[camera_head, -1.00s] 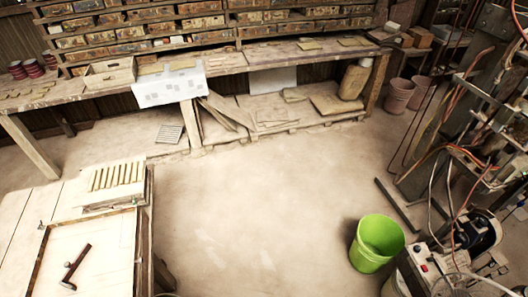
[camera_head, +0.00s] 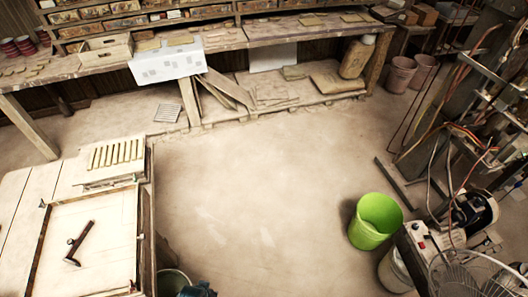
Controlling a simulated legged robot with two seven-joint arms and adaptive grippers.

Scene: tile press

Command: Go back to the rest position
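Neither of my grippers shows clearly in the head view, so I cannot see whether they are open or shut. No object is seen held. The tile press (camera_head: 465,110), a tall metal frame with orange hoses, stands at the right. A hammer (camera_head: 79,243) lies on the pale work table (camera_head: 110,222) at the lower left. A slatted wooden rack (camera_head: 117,155) sits at the far end of that table.
A lime green bucket (camera_head: 375,221) stands on the floor by the press. A fan (camera_head: 468,277) is at the lower right corner. A long bench (camera_head: 230,40) with shelves runs along the back. The middle of the floor (camera_head: 250,190) is clear.

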